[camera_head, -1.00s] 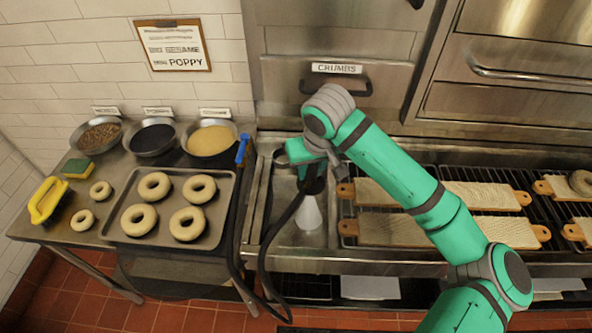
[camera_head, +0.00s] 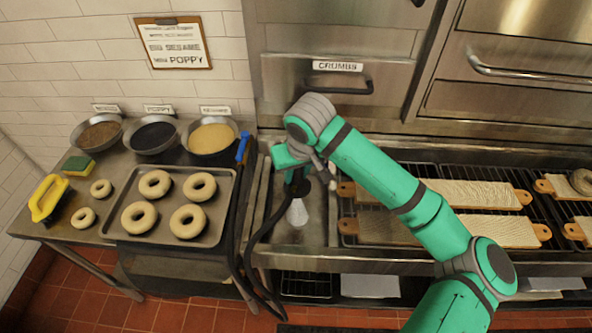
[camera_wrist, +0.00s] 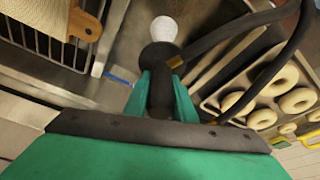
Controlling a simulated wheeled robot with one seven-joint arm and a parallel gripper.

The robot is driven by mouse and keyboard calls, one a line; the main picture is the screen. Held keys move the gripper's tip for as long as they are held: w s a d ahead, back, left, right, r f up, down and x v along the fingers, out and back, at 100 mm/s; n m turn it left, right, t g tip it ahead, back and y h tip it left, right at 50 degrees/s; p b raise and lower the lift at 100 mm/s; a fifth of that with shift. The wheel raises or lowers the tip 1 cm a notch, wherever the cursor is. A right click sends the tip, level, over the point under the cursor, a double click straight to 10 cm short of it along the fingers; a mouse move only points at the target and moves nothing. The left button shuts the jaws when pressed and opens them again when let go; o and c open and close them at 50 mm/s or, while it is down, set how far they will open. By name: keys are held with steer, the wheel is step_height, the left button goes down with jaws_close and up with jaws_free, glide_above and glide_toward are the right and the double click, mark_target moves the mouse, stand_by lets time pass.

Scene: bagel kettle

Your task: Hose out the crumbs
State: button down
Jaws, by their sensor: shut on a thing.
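My gripper (camera_head: 298,178) is over the steel basin (camera_head: 319,228) left of the grill racks. It is shut on the black hose nozzle (camera_wrist: 160,57), which points down into the basin. A white cone of spray (camera_head: 297,212) comes from the nozzle, and its white end also shows in the wrist view (camera_wrist: 163,29). The black hose (camera_head: 254,240) loops from the nozzle over the basin's front edge toward the floor. A closed drawer (camera_head: 290,84) labelled CRUMBS is on the wall unit behind. I cannot make out loose crumbs in the basin.
Left is a steel table with a tray (camera_head: 232,215) of bagels, seed bowls (camera_head: 210,138), a blue-handled tool (camera_head: 242,147), a sponge (camera_head: 78,166) and a yellow-handled brush (camera_head: 47,198). Right, bagel boards (camera_head: 480,195) lie on the racks.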

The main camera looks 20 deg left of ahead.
steer(key=shift+s+d, duration=1.05)
steer(key=shift+s, duration=2.7)
steer(key=shift+w+a, duration=0.45)
steer(key=shift+w, duration=1.05)
steer(key=shift+w+a, duration=0.4)
steer(key=shift+w, duration=1.15)
steer(key=shift+w+a, duration=0.45)
steer(key=shift+w, duration=1.05)
steer(key=shift+a, duration=0.1)
